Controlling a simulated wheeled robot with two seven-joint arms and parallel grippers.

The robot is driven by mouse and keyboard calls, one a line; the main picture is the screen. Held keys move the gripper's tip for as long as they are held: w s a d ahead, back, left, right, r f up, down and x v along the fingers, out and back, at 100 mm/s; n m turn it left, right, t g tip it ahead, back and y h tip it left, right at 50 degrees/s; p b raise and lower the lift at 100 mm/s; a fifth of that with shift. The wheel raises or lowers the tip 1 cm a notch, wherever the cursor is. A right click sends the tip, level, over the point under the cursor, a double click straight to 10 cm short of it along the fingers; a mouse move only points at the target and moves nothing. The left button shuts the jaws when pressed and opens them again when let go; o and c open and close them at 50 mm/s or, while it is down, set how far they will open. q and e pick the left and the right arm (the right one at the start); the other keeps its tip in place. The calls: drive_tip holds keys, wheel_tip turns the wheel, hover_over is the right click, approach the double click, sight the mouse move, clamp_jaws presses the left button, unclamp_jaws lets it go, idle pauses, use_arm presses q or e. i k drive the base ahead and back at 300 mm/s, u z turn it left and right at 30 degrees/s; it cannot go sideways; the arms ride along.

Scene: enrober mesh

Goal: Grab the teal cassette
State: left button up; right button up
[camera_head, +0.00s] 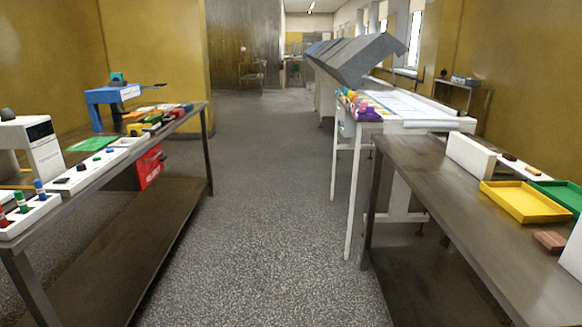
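A small teal object (117,78) shows at the far end of the left table, behind or on top of a blue bench device (113,95). It is too small to tell whether it is the teal cassette. A dark part lies just in front of it. No other teal thing stands out clearly. Neither of my grippers is in view.
The left table (190,126) carries white trays with coloured pegs, a green sheet (95,143) and a white machine (35,145). The right table (430,190) holds a yellow tray (522,201) and a green tray (562,195). A clear grey floor aisle (265,200) runs between.

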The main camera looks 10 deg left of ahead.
sight(118, 76)
drive_tip(key=u, duration=0.25)
drive_tip(key=i, duration=2.7)
drive_tip(key=u, duration=1.25)
drive_tip(key=i, duration=0.9)
drive_tip(key=u, duration=0.25)
